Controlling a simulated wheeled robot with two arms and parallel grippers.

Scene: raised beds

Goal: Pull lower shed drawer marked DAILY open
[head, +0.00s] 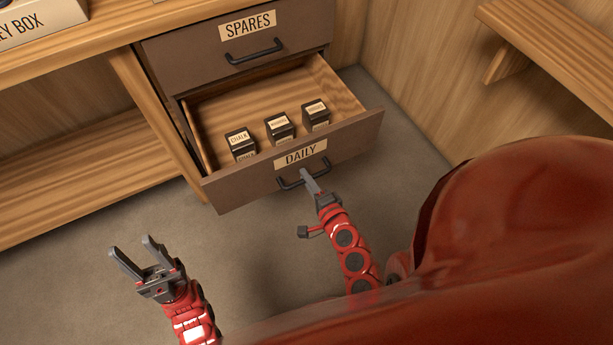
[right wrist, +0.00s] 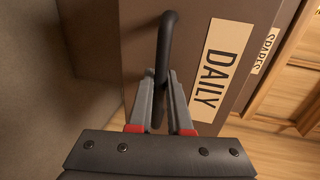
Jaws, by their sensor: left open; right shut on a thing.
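The lower drawer marked DAILY (head: 355,140) is pulled well out of the brown cabinet. Its label also shows in the right wrist view (right wrist: 214,70). Three small dark boxes stand inside, one with a label reading CHALK (head: 241,144). My right gripper (head: 308,178) is shut on the drawer's black handle (head: 287,184); in the right wrist view the handle (right wrist: 167,40) runs between the fingers of the gripper (right wrist: 160,95). My left gripper (head: 135,252) is open and empty, apart from the drawer, low at the left over the floor.
The upper drawer marked SPARES (head: 280,35) is shut above. A wooden shelf (head: 80,160) stands left of the cabinet, and a wooden ledge (head: 550,45) is on the right. Grey floor (head: 110,225) is free below the drawer.

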